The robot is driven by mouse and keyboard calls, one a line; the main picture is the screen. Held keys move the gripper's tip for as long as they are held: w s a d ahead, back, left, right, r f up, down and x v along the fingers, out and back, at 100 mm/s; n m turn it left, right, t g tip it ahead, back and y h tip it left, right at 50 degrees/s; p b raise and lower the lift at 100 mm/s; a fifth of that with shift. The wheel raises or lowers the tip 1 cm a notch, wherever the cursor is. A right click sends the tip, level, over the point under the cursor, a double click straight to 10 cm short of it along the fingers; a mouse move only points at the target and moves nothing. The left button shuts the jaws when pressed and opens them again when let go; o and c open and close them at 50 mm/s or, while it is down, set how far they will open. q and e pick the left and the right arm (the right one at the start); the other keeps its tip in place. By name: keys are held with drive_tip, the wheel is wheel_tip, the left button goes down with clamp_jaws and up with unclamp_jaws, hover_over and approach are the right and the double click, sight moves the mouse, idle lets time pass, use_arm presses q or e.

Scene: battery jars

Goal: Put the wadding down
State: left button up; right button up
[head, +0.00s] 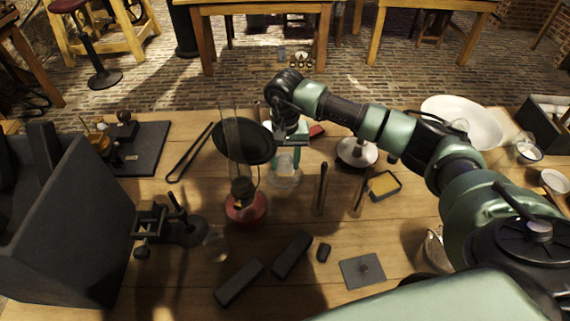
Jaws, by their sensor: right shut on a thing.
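My right gripper (286,160) points straight down over a clear glass jar (285,178) in the middle of the table. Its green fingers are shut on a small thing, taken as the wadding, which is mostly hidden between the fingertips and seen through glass. I cannot tell whether the fingertips are inside the jar or just behind its rim. My left gripper is out of view.
A lamp with a red base (246,208) and a black round pan (244,140) stand just left of the gripper. Dark blocks (239,282) lie in front.

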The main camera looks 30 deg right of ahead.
wheel_tip(320, 180, down, 2)
drive_tip(key=shift+f, duration=0.1)
drive_tip(key=shift+f, duration=0.2)
drive_tip(key=o, duration=1.2)
drive_tip(key=shift+r, duration=0.1)
